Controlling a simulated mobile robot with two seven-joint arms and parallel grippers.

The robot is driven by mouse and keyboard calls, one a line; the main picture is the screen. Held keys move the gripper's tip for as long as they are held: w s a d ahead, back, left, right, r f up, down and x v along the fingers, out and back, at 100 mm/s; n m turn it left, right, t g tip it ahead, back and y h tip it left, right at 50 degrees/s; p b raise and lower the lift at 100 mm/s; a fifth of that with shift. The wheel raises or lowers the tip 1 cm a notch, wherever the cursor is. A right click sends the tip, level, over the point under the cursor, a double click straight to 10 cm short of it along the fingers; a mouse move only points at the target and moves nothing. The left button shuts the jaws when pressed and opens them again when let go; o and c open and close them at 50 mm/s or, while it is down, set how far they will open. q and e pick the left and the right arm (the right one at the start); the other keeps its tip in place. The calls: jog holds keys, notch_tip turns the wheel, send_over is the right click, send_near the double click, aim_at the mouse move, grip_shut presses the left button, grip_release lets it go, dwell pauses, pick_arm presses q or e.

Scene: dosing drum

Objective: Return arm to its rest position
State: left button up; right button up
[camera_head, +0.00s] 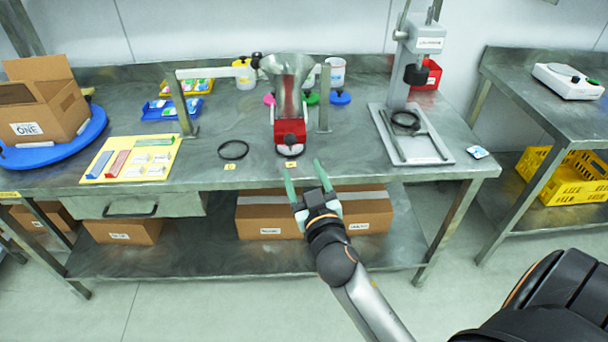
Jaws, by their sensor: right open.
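My right gripper (306,180) is open, with its two pale green fingers apart and nothing between them. It hangs in front of the front edge of the metal workbench (350,170), in front of the lower shelf. The right arm reaches in from the bottom right. The dosing device, with a metal funnel (286,75) on a red base (290,133), stands on the bench beyond the gripper, apart from it. My left gripper is not in view.
A black ring (233,150) and a yellow board (132,158) lie on the bench. A press stand (410,135) is to the right, a cardboard box (40,98) on a blue turntable (60,146) to the left. Boxes (365,210) fill part of the lower shelf. The floor in front is clear.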

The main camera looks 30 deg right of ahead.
dwell(0.4)
jog(key=s+a+f+n+g+y+p, duration=0.1)
jog(key=s+a+f+g+y, duration=0.3)
jog(key=s+f, duration=0.6)
jog(key=s+a+f+n+g+y+p, duration=0.1)
jog(key=s+a+f+g+y, duration=0.3)
jog(key=s+a+f, duration=0.4)
notch_tip(320, 180, down, 7)
jog(key=shift+s+f+n, duration=0.2)
jog(key=shift+s+n, duration=0.5)
jog(key=shift+s, duration=0.15)
